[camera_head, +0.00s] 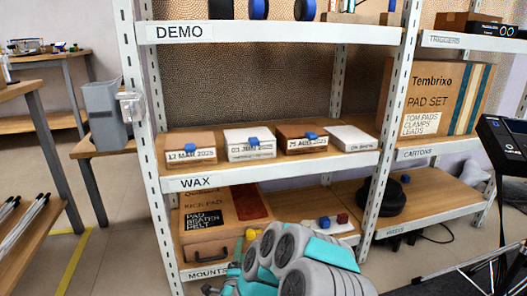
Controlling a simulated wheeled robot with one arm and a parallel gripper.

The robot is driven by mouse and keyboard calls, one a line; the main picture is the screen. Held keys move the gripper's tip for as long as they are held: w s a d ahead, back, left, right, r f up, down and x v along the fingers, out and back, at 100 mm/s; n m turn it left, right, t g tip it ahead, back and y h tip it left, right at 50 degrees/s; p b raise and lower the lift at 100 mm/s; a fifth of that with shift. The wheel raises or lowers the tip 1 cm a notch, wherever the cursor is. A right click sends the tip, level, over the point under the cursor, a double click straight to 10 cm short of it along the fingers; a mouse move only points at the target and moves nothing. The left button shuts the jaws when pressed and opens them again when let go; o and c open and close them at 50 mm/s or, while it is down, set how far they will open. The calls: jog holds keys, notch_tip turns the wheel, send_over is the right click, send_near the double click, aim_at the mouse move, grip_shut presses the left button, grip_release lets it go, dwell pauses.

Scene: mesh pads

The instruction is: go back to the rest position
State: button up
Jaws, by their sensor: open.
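My arm (320,265), grey and teal with round joint caps, shows at the bottom middle of the head view. It is folded low in front of the shelf rack. My gripper's fingers do not show in this view. Nothing held is seen.
A white metal rack stands ahead. Its WAX shelf (265,178) bears several flat boxes, some with blue pieces on top. A brown case (205,245) and small coloured blocks are on the lower shelf. A large Tembrixo carton (432,97) stands right. A grey bin (103,110) and tables are left. A black stand is at right.

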jog(key=a+r+n+g+y, duration=0.4)
jog(key=r+n+y, duration=0.1)
jog(key=s+d+r+n+g+y, duration=0.1)
jog(key=s+r+n+g+y, duration=0.1)
jog(key=s+r+n+g, duration=0.4)
jog(key=s+d+r+n+g+h, duration=0.1)
jog(key=s+d+n+g+h, duration=0.15)
jog(key=s+d, duration=0.85)
jog(key=s+d+r+n+g+h, duration=0.2)
jog(key=s+d+g, duration=0.35)
jog(key=s, duration=0.85)
jog(key=s+d+r+n+g+h, duration=0.1)
jog(key=s+d+n+h, duration=0.1)
jog(key=s+d, duration=0.95)
notch_tip(320, 180, up, 15)
jog(key=s+a+p, duration=0.1)
jog(key=s+p, duration=0.1)
jog(key=p, duration=1.3)
jog(key=shift+a, duration=0.25)
jog(key=shift+f+y, duration=0.1)
jog(key=shift+y, duration=0.15)
